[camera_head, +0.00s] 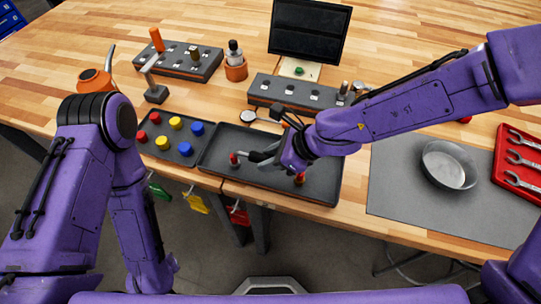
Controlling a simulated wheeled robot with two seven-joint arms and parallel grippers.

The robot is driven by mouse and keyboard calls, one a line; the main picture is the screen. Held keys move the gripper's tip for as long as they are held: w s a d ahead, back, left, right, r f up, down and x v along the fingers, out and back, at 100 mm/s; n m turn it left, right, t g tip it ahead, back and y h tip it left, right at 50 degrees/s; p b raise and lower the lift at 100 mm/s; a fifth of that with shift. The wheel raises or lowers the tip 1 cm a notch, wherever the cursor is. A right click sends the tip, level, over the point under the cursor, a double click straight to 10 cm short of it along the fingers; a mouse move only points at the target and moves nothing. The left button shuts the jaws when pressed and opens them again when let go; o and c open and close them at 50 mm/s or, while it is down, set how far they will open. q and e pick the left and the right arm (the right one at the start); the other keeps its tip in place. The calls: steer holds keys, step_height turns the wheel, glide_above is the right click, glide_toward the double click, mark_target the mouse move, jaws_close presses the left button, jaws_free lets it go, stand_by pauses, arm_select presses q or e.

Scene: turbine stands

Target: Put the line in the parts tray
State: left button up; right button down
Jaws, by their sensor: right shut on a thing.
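The parts tray (222,178) is a wide, shallow dark tray near the front edge of the table. My right gripper (264,157) is over the tray, shut on what looks like the line. One red end of the line (234,158) shows left of the fingers, low over the tray. Another red piece (299,179) shows below my right wrist and may be its other end. The middle is hidden by the gripper. I cannot tell whether the line touches the tray floor. My left arm hangs at the left, its gripper out of view.
Left of the tray is a dark board (158,146) with red, yellow and blue knobs. Behind it stands a block with sockets (290,92). A grey mat (400,190) with a metal bowl (449,165) lies right. A red wrench tray (510,175) is at the far right.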

steer(key=c, duration=0.6)
jaws_free()
steer(key=shift+p+v, duration=0.8)
steer(key=shift+p, duration=0.1)
steer(key=p+v, duration=0.4)
steer(key=shift+s+d+r+p, duration=0.1)
steer(key=shift+d+r+p, duration=0.05)
steer(key=shift+r+p, duration=0.25)
steer(key=shift+s+d+r+p, duration=0.1)
steer(key=shift+d+r+p, duration=0.1)
steer(key=shift+d+p, duration=0.1)
steer(key=shift+f, duration=0.1)
